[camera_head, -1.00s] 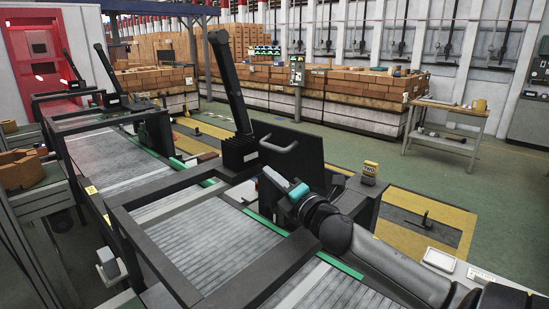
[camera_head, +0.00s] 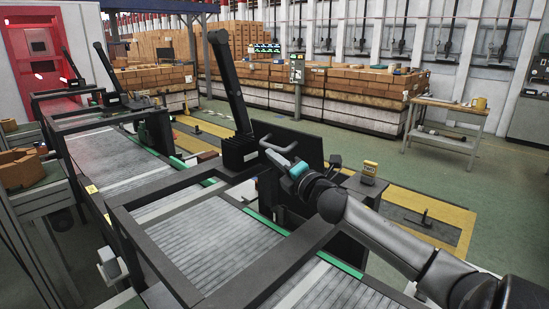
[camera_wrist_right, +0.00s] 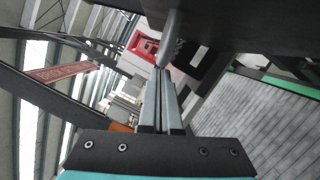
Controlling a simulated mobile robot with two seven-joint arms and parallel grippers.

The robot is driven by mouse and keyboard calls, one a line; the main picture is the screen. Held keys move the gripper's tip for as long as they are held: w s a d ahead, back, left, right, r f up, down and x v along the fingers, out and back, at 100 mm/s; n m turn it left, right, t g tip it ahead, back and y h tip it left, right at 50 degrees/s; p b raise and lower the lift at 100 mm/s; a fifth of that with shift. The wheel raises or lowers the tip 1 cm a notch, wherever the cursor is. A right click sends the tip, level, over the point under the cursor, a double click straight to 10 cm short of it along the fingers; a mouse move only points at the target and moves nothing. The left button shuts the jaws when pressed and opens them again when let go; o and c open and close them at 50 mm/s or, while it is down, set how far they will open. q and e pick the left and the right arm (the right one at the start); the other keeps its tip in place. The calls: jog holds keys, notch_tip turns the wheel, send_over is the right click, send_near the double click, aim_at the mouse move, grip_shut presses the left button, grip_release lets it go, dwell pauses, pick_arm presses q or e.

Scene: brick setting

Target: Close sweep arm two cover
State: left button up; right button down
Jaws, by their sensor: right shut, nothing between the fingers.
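The cover (camera_head: 304,146) is a dark flat panel standing upright beside the foot of the tall black sweep arm (camera_head: 228,80). A pale metal handle (camera_head: 284,145) sticks out from its near face. My right gripper (camera_head: 270,156) is shut and empty, with its tips at or just below the handle; I cannot tell whether they touch. In the right wrist view the closed fingers (camera_wrist_right: 161,75) point at the grey handle (camera_wrist_right: 170,38), with the dark cover (camera_wrist_right: 250,15) across the top. My left gripper is not in view.
A slatted conveyor (camera_head: 215,240) with a dark frame (camera_head: 150,255) lies below and left of my right arm. A side table (camera_head: 450,106) stands farther off. The green floor (camera_head: 490,190) at right is open.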

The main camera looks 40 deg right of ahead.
jog(key=shift+r, duration=0.1)
jog(key=shift+d+r+m+p, duration=0.3)
jog(key=shift+m+p, duration=0.1)
jog(key=shift+p, duration=0.35)
